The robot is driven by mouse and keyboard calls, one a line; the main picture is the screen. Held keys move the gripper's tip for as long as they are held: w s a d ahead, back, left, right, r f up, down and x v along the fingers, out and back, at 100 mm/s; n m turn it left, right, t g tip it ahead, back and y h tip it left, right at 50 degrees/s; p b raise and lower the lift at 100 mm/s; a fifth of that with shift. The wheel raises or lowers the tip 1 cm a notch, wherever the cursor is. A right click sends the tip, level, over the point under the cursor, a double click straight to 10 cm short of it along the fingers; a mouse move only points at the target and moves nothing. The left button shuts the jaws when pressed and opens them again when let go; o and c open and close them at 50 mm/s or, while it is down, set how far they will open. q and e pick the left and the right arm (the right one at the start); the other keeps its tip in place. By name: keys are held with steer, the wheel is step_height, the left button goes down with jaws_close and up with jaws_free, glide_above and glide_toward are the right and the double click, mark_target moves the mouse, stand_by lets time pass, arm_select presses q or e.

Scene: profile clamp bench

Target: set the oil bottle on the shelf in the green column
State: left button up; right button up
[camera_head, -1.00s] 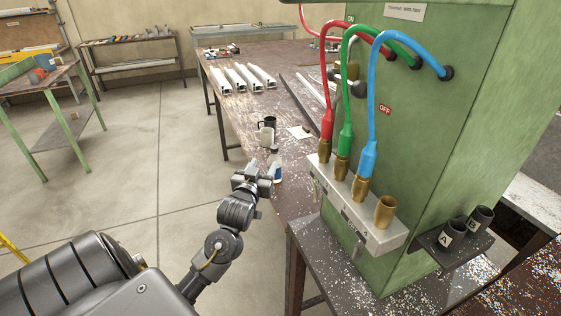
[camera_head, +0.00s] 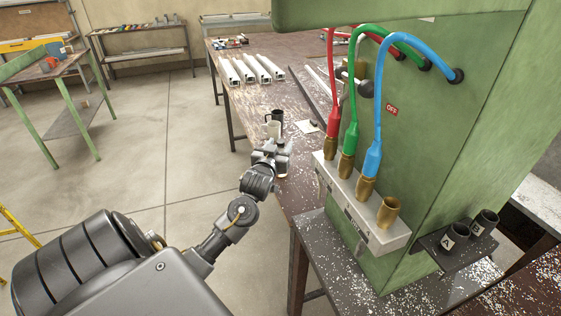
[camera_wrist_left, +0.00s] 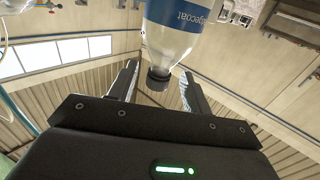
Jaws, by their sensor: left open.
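A clear bottle with a blue label and a black cap (camera_wrist_left: 172,38) shows in the left wrist view, its cap end between the two fingers. I cannot read the whole label to confirm that it is the oil bottle. My left gripper (camera_head: 272,150) is open at the bench edge, its fingers (camera_wrist_left: 158,85) on either side of the cap with gaps. In the head view the gripper mostly hides the bottle. The green column (camera_head: 440,130) stands at right. A small dark shelf (camera_head: 437,259) is on its side, holding black cups marked A and B (camera_head: 484,221). My right gripper is out of view.
White profiles (camera_head: 253,68) lie farther back on the bench. A grey block with brass fittings (camera_head: 383,238) and red, green and blue hoses fronts the column.

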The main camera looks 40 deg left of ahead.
arm_select(q)
steer(key=x, duration=0.3)
steer(key=shift+w+r, duration=0.1)
steer(key=shift+w, duration=0.25)
jaws_close()
